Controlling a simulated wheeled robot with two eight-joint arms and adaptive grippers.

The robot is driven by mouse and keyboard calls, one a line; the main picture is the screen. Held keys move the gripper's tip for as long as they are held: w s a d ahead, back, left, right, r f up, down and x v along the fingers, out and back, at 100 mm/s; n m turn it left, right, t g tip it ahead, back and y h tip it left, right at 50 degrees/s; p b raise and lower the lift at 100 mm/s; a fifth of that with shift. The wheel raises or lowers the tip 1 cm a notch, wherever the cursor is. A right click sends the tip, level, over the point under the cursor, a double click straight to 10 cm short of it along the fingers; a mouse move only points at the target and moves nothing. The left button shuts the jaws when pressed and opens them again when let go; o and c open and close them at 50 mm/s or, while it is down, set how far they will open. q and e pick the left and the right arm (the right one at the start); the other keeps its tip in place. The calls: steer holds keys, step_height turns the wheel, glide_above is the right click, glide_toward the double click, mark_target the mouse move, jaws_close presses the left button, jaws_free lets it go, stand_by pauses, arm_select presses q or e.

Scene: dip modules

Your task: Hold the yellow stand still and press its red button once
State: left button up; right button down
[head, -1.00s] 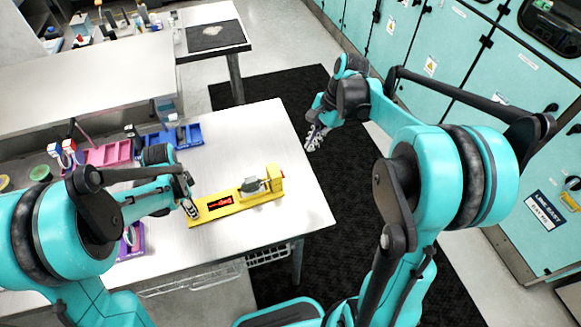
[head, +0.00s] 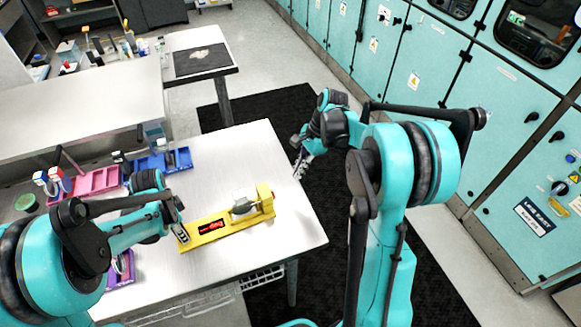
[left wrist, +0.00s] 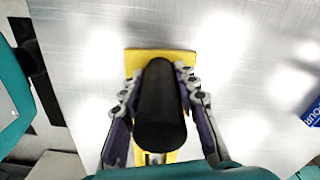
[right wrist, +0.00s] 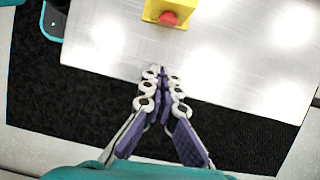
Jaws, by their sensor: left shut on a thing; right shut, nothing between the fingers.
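The yellow stand (head: 213,232) lies on the metal table, with a red label on its base and a yellow block (head: 265,199) at its right end. The red button (right wrist: 169,18) faces my right gripper in the right wrist view; the head view barely shows it. My left gripper (head: 184,236) is shut on the stand's black upright grip (left wrist: 160,108) at the left end. My right gripper (head: 300,170) is shut and empty near the table's right edge. In the right wrist view its fingertips (right wrist: 161,73) are apart from the button.
The table (head: 262,150) is clear around the stand's right end. A purple holder (head: 121,268) is at the front left, near my left arm. A dark mat lies on the floor to the right.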

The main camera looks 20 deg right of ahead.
mark_target(273, 192)
steer(key=x, duration=0.5)
steer(key=shift+a+f, duration=0.15)
steer(key=shift+f, duration=0.25)
steer(key=a, duration=0.3)
steer(key=shift+s+a, duration=0.1)
steer(key=shift+a, duration=0.4)
steer(key=shift+s+a, duration=0.1)
steer(key=shift+a, duration=1)
arm_select(q)
steer(key=shift+d, duration=0.1)
arm_select(e)
steer(key=d, duration=0.4)
steer(key=shift+d+r, duration=0.25)
steer(key=shift+d, duration=0.1)
steer(key=v, duration=0.9)
steer(key=shift+r, duration=0.2)
